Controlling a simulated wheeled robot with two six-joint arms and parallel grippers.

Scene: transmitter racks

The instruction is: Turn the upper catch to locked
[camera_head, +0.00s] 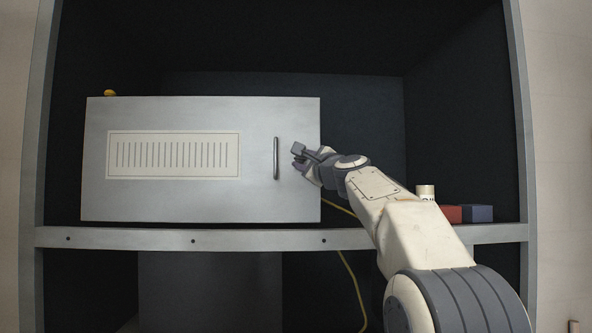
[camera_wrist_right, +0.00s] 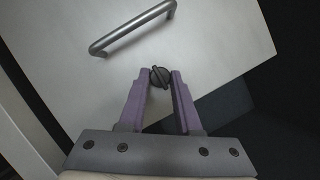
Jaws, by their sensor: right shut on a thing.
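The catch (camera_wrist_right: 159,77) is a small dark round knob with a raised bar across it, on the pale grey door in the right wrist view. My right gripper (camera_wrist_right: 160,76) has its two purple fingertips closed on either side of the knob and is shut on it. In the head view my right gripper (camera_head: 299,154) is at the right part of the cabinet front (camera_head: 200,199), just right of the handle, and hides the catch there. Which catch position counts as locked does not show. My left gripper is not in view.
A vertical bar handle (camera_head: 276,158) stands left of the gripper; it also shows in the right wrist view (camera_wrist_right: 132,28). A white cylinder (camera_head: 426,191), a red block (camera_head: 452,213) and a blue block (camera_head: 478,213) sit at the right. A yellow cable (camera_head: 350,270) hangs below.

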